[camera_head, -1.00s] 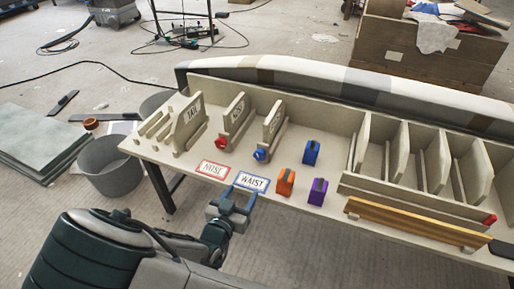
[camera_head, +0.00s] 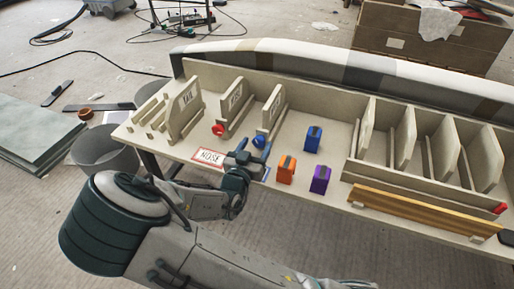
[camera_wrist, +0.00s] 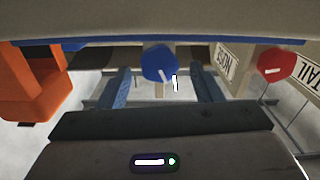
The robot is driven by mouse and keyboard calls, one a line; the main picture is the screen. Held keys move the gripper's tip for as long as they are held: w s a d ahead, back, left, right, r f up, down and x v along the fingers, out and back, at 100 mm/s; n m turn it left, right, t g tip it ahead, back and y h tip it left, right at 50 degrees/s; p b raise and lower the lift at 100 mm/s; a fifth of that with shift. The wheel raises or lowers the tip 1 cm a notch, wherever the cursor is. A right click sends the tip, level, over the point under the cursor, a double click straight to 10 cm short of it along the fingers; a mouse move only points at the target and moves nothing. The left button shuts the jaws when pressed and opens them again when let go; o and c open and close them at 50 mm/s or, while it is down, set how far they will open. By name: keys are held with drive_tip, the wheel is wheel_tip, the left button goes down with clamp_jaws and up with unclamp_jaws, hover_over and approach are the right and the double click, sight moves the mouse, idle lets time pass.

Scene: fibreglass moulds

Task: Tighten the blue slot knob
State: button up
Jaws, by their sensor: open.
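The blue slot knob (camera_head: 260,142) sits at the front end of a slot divider on the bench, with a white line on its face. In the wrist view the blue knob (camera_wrist: 160,64) is ahead, between and beyond the two blue fingers. My gripper (camera_head: 248,157) is open, just in front of the knob, with a gap that I cannot judge exactly. It also shows in the wrist view (camera_wrist: 162,90). The red knob (camera_head: 218,129) is left of the blue one, and in the wrist view (camera_wrist: 276,64) it is at the right.
Orange (camera_head: 287,171), purple (camera_head: 320,180) and blue (camera_head: 313,140) blocks stand to the right. Upright dividers (camera_head: 187,110) stand behind. A yellow rail (camera_head: 425,212) runs along the front right.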

drive_tip(key=shift+w+d, duration=0.2)
drive_tip(key=shift+w, duration=0.3)
drive_tip(key=c, duration=1)
drive_tip(key=m+b, duration=0.2)
drive_tip(key=m, duration=0.3)
drive_tip(key=shift+d+f+b, duration=0.15)
drive_tip(key=shift+b, duration=0.15)
drive_tip(key=shift+s+m+b, duration=0.1)
drive_tip(key=shift+m+b, duration=1.2)
drive_tip(key=shift+m, duration=0.7)
